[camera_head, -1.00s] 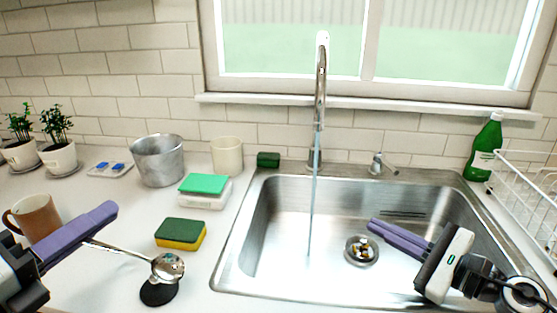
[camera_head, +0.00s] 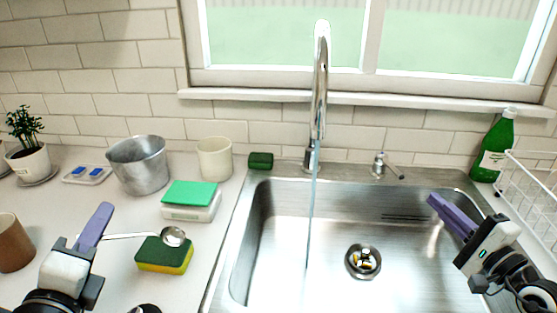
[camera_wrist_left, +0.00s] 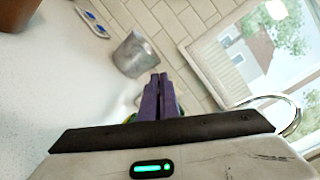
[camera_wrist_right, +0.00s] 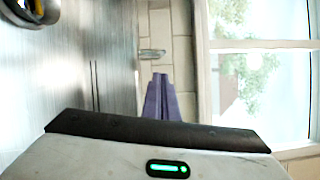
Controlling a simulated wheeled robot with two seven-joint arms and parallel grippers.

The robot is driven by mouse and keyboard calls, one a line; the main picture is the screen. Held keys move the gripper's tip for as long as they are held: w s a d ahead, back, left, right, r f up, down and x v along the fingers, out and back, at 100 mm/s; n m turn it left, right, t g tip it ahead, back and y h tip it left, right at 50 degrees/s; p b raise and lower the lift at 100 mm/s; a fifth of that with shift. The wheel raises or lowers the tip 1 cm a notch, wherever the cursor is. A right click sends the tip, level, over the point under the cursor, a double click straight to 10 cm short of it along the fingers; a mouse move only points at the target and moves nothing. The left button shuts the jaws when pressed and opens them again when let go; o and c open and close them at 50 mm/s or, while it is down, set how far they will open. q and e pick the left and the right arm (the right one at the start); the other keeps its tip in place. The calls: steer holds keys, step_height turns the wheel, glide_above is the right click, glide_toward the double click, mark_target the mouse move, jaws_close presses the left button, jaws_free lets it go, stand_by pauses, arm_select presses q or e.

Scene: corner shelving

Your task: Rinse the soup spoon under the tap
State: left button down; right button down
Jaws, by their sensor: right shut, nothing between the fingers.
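The soup spoon (camera_head: 172,237) is a metal ladle-like spoon, held above the counter with its bowl just over the green and yellow sponge (camera_head: 165,256). My left gripper (camera_head: 103,212) is shut on its handle, left of the sink; the left wrist view shows the fingers (camera_wrist_left: 158,78) close together, with the spoon hidden. The chrome tap (camera_head: 320,85) stands behind the sink (camera_head: 240,235). A thin water stream (camera_head: 311,225) falls from it into the basin. My right gripper (camera_head: 432,199) is shut and empty over the sink's right side; its fingers also show in the right wrist view (camera_wrist_right: 160,78).
A scale-like block with a green pad (camera_head: 190,200), a metal pot (camera_head: 140,165) and a cream cup (camera_head: 214,158) stand left of the sink. A brown mug (camera_head: 12,245) is at far left. A green bottle (camera_head: 492,150) and white rack (camera_head: 530,195) are at right.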

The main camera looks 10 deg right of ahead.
glide_toward(390, 166)
steer(key=shift+w+d, duration=0.65)
steer(key=shift+w, duration=1.55)
arm_select(q)
steer(key=shift+f+b, duration=0.3)
arm_select(e)
steer(key=shift+f, duration=0.15)
